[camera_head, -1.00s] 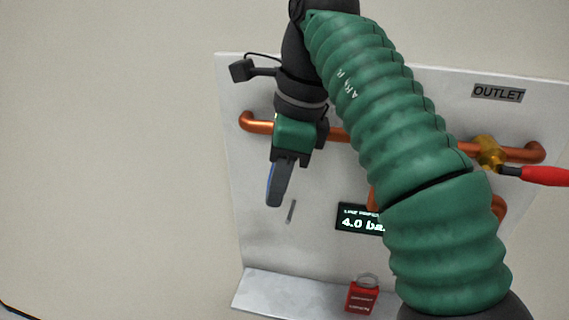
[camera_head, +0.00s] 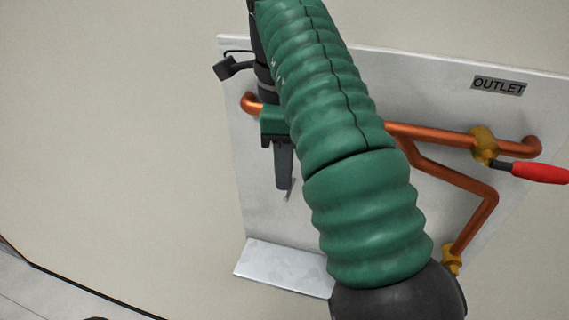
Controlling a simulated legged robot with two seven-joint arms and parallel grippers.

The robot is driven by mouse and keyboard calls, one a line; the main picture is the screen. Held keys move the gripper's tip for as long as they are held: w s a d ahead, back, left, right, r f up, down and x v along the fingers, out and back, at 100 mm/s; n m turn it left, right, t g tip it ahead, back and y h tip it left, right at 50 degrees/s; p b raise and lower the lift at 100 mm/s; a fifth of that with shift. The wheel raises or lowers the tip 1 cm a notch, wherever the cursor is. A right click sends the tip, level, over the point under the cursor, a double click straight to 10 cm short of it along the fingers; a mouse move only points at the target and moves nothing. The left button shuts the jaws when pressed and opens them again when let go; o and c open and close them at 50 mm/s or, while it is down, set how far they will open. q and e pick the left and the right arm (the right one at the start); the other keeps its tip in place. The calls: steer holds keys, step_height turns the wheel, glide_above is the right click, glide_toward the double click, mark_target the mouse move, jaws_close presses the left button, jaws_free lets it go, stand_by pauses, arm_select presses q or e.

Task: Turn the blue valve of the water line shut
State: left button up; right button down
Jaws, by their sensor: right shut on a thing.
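My right gripper (camera_head: 283,168) is at the left part of the panel, in front of the copper pipe's left end, with its fingers pointing down. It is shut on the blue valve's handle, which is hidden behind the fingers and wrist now. The valve body is hidden too. The copper pipe (camera_head: 430,133) runs across the panel behind my green-sleeved right arm. My left gripper is not in view.
A red-handled valve (camera_head: 540,172) sits on a brass fitting (camera_head: 484,146) at the right, below the OUTLET label (camera_head: 498,86). A copper branch (camera_head: 465,182) drops to a lower brass fitting (camera_head: 451,262). The panel's ledge (camera_head: 285,268) sticks out below. The left side is clear.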

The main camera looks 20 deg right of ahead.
steer(key=c, duration=1.5)
jaws_free()
steer(key=shift+f, duration=0.1)
steer(key=shift+o, duration=1.2)
steer(key=shift+w, duration=0.2)
steer(key=shift+s, duration=0.15)
